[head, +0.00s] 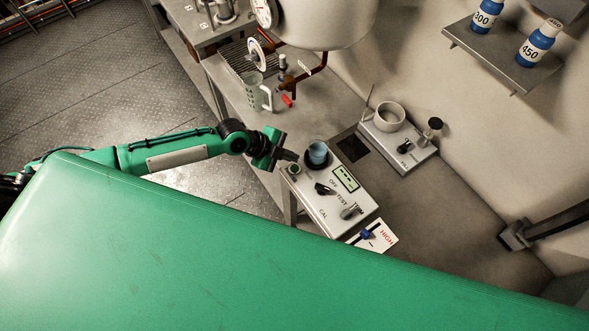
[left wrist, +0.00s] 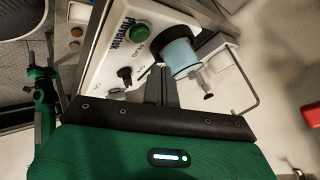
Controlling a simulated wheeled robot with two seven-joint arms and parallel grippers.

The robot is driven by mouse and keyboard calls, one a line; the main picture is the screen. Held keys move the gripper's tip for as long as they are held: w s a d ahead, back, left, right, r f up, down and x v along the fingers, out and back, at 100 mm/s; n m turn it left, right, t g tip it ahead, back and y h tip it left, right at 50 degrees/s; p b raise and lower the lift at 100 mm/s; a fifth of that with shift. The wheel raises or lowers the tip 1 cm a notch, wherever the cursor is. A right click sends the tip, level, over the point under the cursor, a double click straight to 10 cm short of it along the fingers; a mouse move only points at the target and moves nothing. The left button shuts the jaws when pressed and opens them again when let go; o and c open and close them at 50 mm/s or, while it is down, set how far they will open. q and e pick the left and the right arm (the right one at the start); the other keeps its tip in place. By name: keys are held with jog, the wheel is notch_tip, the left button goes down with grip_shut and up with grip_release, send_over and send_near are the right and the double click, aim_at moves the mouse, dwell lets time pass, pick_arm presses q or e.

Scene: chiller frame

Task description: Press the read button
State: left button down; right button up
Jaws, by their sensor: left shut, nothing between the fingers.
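The read button is the round green button (head: 294,169) at the left corner of a white meter (head: 325,205). In the left wrist view the green button (left wrist: 141,32) sits on the white panel beside a blue cup (left wrist: 180,58). The blue cup (head: 317,152) stands in a dark round holder on the meter. My left gripper (head: 291,155) is shut and empty, its fingertips close to the button and cup. In the left wrist view the fingertips (left wrist: 161,68) appear short of the button; contact is not visible. My right gripper is not in view.
The meter also has a display (head: 346,178), a black knob (head: 323,189) and a switch (head: 351,211). A "HIGH" card (head: 385,236) lies beside it. A second device (head: 400,150) with a round dish stands behind.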

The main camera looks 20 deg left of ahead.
aim_at(291, 168)
pick_arm(q)
jog(key=shift+f+b, duration=1)
jog(key=shift+f, duration=0.4)
dwell(0.4)
dwell(0.5)
jog(key=shift+f+b, duration=0.35)
jog(key=shift+b, duration=0.15)
jog(key=shift+f+b, duration=0.5)
jog(key=shift+b, duration=0.1)
dwell(0.5)
dwell(0.4)
jog(key=shift+r+p, duration=0.55)
jog(key=shift+r, duration=0.35)
